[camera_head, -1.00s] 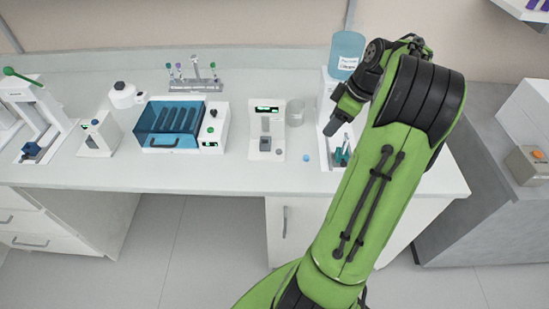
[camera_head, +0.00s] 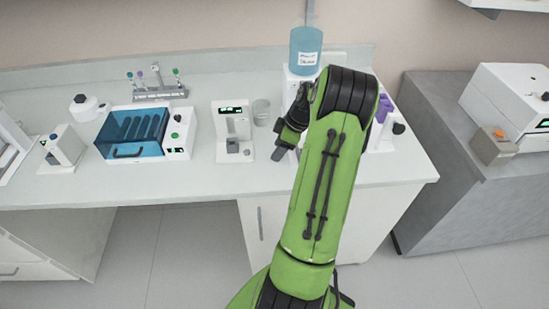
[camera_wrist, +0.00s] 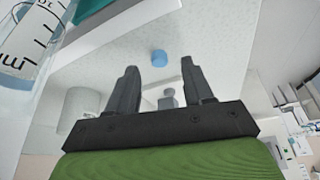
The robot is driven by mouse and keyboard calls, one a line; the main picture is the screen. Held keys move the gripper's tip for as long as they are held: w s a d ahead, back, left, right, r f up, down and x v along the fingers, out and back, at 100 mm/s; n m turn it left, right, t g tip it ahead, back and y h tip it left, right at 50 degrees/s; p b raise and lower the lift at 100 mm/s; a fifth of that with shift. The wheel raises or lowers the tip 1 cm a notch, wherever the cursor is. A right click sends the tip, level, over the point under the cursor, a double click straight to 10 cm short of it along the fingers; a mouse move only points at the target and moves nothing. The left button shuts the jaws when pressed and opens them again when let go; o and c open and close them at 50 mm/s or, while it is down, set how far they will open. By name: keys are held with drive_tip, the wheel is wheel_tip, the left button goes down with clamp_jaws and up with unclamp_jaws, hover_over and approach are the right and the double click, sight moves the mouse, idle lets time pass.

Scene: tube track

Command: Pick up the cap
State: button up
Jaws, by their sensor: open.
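The cap (camera_wrist: 159,57) is a small light-blue disc on the pale bench top in the wrist view. It shows beyond my fingertips, roughly centred between them in the picture. My gripper (camera_wrist: 159,70) is open and empty, its two dark fingers spread apart. In the head view my gripper (camera_head: 281,146) hangs at the end of the green arm over the front part of the bench, right of a small white instrument. I cannot make out the cap in the head view; the gripper or arm seems to cover it.
The small white instrument (camera_head: 233,133) and a clear beaker (camera_head: 261,112) stand left of my gripper. A blue-lidded box (camera_head: 133,134) and a tube rack (camera_head: 158,92) are farther left. A large blue bottle (camera_head: 305,50) stands behind the arm. A grey cabinet (camera_head: 440,150) is right.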

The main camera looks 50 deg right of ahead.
drive_tip(key=x, duration=0.2)
drive_tip(key=shift+w+a+f, duration=0.1)
drive_tip(key=shift+f, duration=0.2)
drive_tip(key=c, duration=0.9)
drive_tip(key=shift+o, duration=0.2)
drive_tip(key=shift+r, duration=0.1)
